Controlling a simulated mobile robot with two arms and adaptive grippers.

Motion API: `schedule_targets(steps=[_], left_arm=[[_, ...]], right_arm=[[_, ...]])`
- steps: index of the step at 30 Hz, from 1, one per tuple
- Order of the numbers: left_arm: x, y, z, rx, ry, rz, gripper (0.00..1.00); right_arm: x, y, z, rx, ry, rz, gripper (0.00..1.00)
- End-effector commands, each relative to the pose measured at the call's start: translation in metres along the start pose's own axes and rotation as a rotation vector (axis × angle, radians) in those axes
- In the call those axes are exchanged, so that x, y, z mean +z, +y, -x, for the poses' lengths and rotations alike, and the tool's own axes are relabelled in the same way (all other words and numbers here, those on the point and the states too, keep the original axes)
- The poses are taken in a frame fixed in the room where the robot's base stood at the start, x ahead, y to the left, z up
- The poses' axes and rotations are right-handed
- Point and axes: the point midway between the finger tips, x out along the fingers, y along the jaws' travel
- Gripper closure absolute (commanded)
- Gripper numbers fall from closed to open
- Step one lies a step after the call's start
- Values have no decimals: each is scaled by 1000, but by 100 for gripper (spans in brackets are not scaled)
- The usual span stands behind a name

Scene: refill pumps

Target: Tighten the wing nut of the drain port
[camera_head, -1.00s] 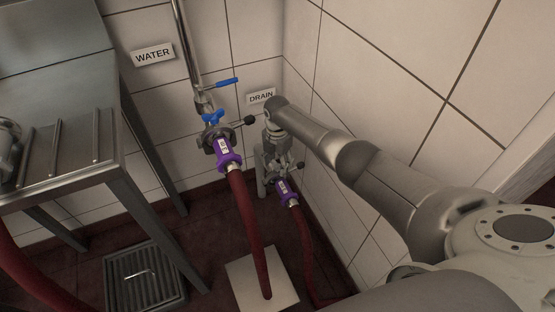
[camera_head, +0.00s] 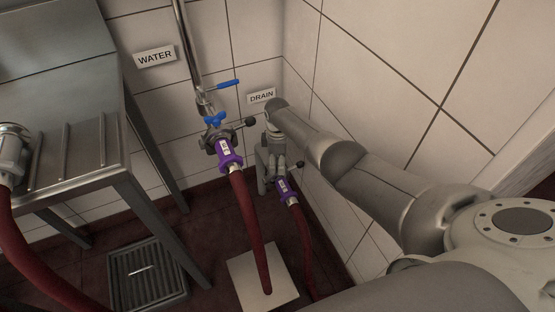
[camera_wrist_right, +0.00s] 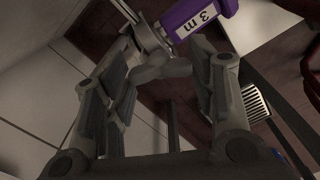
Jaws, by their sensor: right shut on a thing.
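The drain port is under the DRAIN sign (camera_head: 262,96) in the corner, mostly hidden by my right gripper (camera_head: 268,168) and wrist in the head view. A purple hose coupling (camera_head: 283,187) with a red hose (camera_head: 305,245) hangs below it. In the right wrist view, the grey wing nut (camera_wrist_right: 163,70) lies between the two fingers of my right gripper (camera_wrist_right: 165,80), which is shut on it. In the head view the wing nut cannot be made out. My left gripper is not in view.
The water port with a blue wing nut (camera_head: 214,120), blue lever (camera_head: 228,84) and purple coupling (camera_head: 229,155) stands close left of the drain. A steel table (camera_head: 95,165) is at left, a floor grate (camera_head: 147,272) below it. The tiled wall is close on the right.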

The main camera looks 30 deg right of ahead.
Motion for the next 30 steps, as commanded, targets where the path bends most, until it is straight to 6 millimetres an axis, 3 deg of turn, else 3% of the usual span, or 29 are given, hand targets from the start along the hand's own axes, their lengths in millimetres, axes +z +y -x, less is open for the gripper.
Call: schedule_targets(steps=[18, 30], left_arm=[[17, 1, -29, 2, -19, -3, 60], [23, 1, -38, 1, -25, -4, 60]], right_arm=[[1, 1, 2, 3, -1, -576, 72], [1, 2, 2, 6, -1, -828, 72]])
